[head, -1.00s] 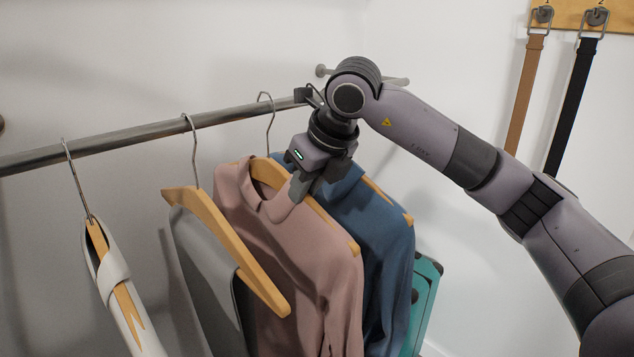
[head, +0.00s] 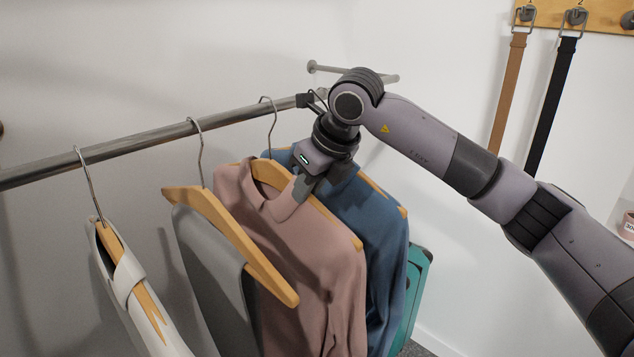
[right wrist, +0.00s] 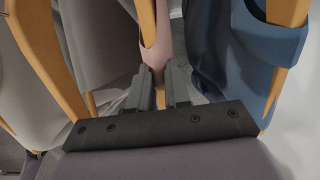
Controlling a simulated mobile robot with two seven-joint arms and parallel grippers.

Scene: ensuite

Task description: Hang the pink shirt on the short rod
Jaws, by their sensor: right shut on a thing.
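The pink shirt (head: 305,262) hangs on a wooden hanger below the long metal rod (head: 130,145), between grey trousers and a blue shirt. A hook above its left shoulder, seemingly its own, is over that rod. My right gripper (head: 304,186) is shut at the pink shirt's collar; the exact grip on cloth or hanger is hidden. In the right wrist view the gripper's fingertips (right wrist: 160,80) are close together at a pink strip of the shirt (right wrist: 155,38). A short pale rod (head: 350,72) is on the wall behind my right wrist, bare where visible. My left gripper is not in view.
Grey trousers (head: 215,275) and a white garment (head: 140,305) hang left of the pink shirt. The blue shirt (head: 372,225) is close on its right, with a teal case (head: 418,290) beyond. Two belts (head: 507,95) hang at the right wall. The wall around the short rod is clear.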

